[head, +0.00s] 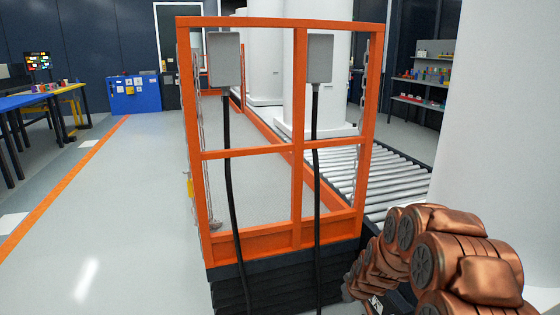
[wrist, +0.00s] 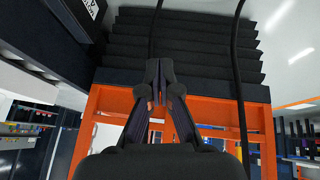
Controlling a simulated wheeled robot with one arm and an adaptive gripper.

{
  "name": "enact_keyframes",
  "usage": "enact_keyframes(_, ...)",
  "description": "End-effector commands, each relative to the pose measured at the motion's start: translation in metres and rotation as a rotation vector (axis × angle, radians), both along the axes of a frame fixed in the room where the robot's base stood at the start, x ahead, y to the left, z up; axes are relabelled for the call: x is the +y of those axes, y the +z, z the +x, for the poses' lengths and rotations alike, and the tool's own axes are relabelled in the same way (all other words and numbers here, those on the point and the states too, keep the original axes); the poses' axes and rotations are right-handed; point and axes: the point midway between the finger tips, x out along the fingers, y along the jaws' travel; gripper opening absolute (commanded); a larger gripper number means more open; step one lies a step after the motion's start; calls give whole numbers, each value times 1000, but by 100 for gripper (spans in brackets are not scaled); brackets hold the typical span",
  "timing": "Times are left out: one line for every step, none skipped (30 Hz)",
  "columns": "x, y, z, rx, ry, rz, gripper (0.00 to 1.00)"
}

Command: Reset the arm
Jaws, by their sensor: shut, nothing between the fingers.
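My arm's copper-coloured links (head: 460,260) fill the lower right of the head view, folded beside the orange lift. My gripper (wrist: 159,68) shows in the wrist view with its dark fingertips together and nothing between them. The wrist view is upside down. In it the gripper is in front of the lift's orange frame and dark bellows (wrist: 180,45); I cannot tell the gap between them. The gripper is not clearly visible in the head view.
The orange lift cage (head: 298,155) stands close ahead, with two grey boxes and black cables. A roller conveyor (head: 365,175) and large white tanks (head: 320,90) are behind and right. The floor (head: 110,210) on the left is open. A blue cabinet (head: 136,95) stands farther back.

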Motion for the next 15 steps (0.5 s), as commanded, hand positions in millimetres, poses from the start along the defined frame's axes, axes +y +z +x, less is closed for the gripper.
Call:
enact_keyframes(6,13,-11,21,0,14,0)
enact_keyframes(9,18,-18,36,-3,22,0)
enact_keyframes(13,25,-28,58,-4,32,0)
enact_keyframes(16,31,-37,75,-7,40,0)
enact_keyframes(18,36,-44,91,-10,47,0)
enact_keyframes(22,42,-56,117,-14,56,0)
enact_keyframes(24,47,-65,136,-17,62,0)
enact_keyframes(26,52,-74,151,-20,66,0)
enact_keyframes(29,58,-86,174,-25,73,0)
enact_keyframes(31,63,-95,194,-30,77,0)
enact_keyframes(32,68,-103,208,-34,81,0)
enact_keyframes(34,75,-115,230,-40,85,0)
enact_keyframes(36,79,-125,250,-44,88,0)
enact_keyframes(37,83,-134,267,-51,89,0)
enact_keyframes(39,89,-148,290,-58,92,0)
